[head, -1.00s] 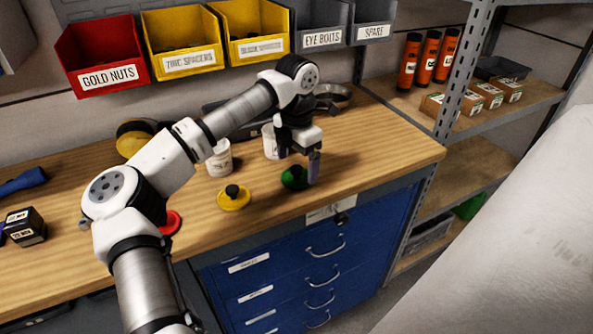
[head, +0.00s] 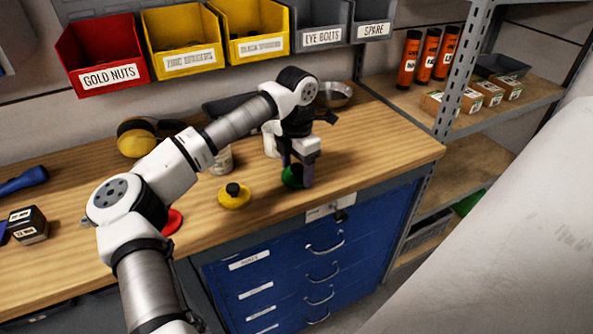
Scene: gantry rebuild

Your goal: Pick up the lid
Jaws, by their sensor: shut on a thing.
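Three lids show on the wooden workbench. A green lid (head: 291,177) is at the right, near the front edge. A yellow lid (head: 234,197) with a black knob lies left of it. A red lid (head: 173,221) is farther left, partly hidden by my arm. My gripper (head: 297,174) points down at the green lid and is shut on it. The fingers cover part of the green lid and its knob. I cannot tell whether the lid touches the bench. White jars stand behind, one (head: 222,160) left of my gripper and one (head: 269,140) partly behind it.
The wooden bench top (head: 375,155) is clear to the right. A metal bowl (head: 333,94) stands behind my gripper. Yellow ear muffs (head: 137,138) and a dark box (head: 27,226) lie left. Bins hang above the back; a metal shelf (head: 457,85) stands right of the bench.

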